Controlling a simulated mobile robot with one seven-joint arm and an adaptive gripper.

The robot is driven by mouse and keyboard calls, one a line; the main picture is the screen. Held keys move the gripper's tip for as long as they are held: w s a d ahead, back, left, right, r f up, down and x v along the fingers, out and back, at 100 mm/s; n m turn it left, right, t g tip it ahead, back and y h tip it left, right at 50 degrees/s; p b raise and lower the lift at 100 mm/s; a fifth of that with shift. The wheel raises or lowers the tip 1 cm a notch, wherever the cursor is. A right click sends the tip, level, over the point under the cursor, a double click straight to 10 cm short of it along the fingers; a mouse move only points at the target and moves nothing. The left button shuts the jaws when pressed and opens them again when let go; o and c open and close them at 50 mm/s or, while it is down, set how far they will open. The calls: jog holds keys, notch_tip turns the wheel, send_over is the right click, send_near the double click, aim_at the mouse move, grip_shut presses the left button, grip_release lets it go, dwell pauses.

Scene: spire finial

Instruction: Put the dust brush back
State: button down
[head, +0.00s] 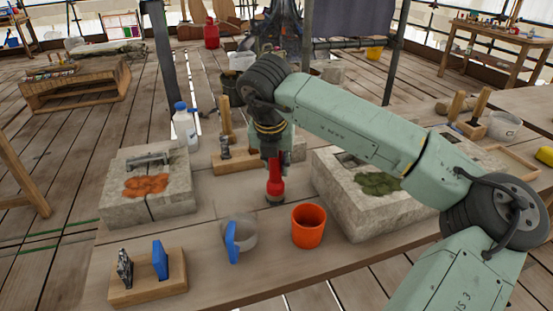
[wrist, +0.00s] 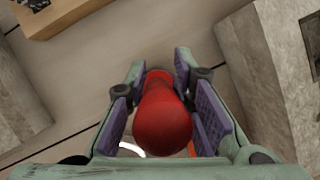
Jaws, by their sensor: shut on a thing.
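My gripper (head: 273,158) points down over the middle of the workbench, between the two stone blocks. It is shut on a red-handled thing (head: 275,183), which looks like the dust brush. The brush is upright with its dark lower end down, and I cannot tell whether that end touches the bench top. In the wrist view, the rounded red handle (wrist: 163,122) sits between the purple pads of my gripper (wrist: 165,95). A wooden rack (head: 235,163) with an upright wooden-handled tool stands just behind and left of it.
Stone blocks stand left (head: 150,200) and right (head: 345,205). A wooden holder (head: 147,286) is front left, a white bottle (head: 185,128) behind. The bench front between cups and holder is clear.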

jog(key=shift+f, duration=0.2)
jog(key=c, duration=1.4)
grip_release()
jog(key=shift+o, duration=0.2)
jog(key=shift+r, duration=0.15)
jog(key=shift+r, duration=0.2)
jog(key=d+b+v, duration=0.1)
jog(key=b+v, duration=0.1)
jog(key=v, duration=0.9)
jog(key=shift+s+a+r, duration=0.2)
jog(key=shift+a+r, duration=0.1)
jog(key=shift+a, duration=0.2)
jog(key=shift+f, duration=0.1)
